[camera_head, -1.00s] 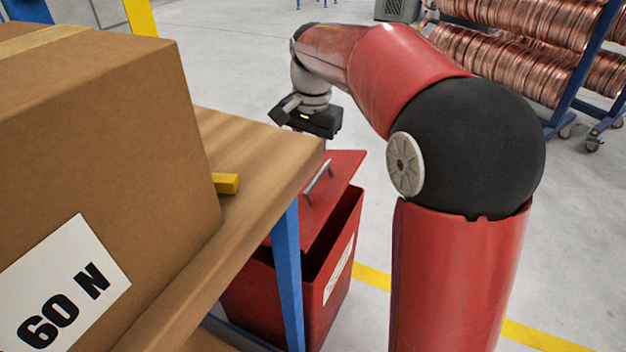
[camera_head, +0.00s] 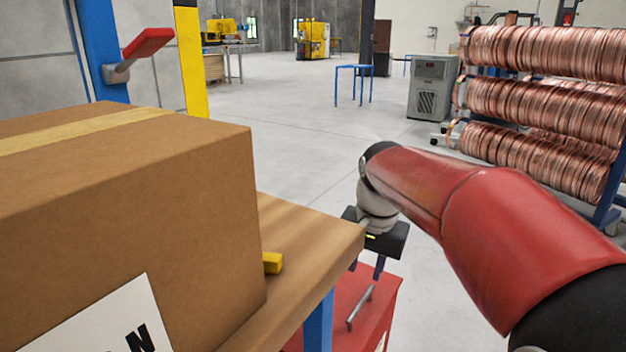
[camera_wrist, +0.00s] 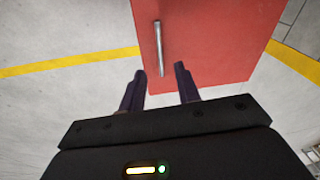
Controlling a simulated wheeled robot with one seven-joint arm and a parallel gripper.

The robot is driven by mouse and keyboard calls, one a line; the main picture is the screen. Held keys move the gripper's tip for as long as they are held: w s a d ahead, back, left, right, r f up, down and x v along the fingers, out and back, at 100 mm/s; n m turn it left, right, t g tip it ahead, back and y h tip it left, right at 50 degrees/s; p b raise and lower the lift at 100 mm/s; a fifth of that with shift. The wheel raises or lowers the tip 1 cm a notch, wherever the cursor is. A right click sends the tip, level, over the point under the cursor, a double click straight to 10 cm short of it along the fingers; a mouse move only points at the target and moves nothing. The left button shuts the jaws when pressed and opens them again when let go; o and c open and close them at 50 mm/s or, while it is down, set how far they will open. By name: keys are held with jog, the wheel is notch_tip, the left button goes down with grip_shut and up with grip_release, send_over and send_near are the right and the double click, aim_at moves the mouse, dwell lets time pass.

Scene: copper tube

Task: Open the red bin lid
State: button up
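The red bin lid (camera_head: 383,302) shows at the bottom of the head view, beside the table corner, with a grey bar handle (camera_head: 360,308) on it. My gripper (camera_head: 367,272) is above the lid, near the far end of the handle, pointing down. In the wrist view the red lid (camera_wrist: 215,40) fills the upper middle. The handle (camera_wrist: 158,45) runs toward the gap between my fingertips (camera_wrist: 160,72). The fingers are apart, with nothing clearly gripped. Most of the bin body is out of view now, so the lid's tilt is hard to tell.
A wooden table (camera_head: 290,285) with a blue leg (camera_head: 318,325) stands close left of the lid. It bears a large cardboard box (camera_head: 190,220) and a small yellow piece (camera_head: 272,263). Copper coils on a rack (camera_head: 540,100) stand at the right.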

jog(key=s+d+f+n+t, duration=0.1)
jog(key=s+n+t, duration=0.1)
jog(key=s, duration=0.7)
jog(key=s+d+f+n+t, duration=0.1)
jog(key=s+f+n, duration=0.1)
jog(key=s, duration=0.7)
jog(key=shift+s+d+n+t, duration=0.35)
jog(key=shift+d+n+t, duration=0.05)
jog(key=shift+n, duration=0.3)
jog(key=shift+s+f, duration=0.3)
jog(key=c, duration=0.5)
grip_shut()
jog(key=m+g+y+b, duration=0.1)
jog(key=m+y+b, duration=0.5)
jog(key=m, duration=1.9)
send_near(361, 313)
jog(key=b+x, duration=0.2)
jog(key=x, duration=0.3)
jog(key=shift+w+a+f, duration=0.15)
jog(key=shift+a, duration=0.05)
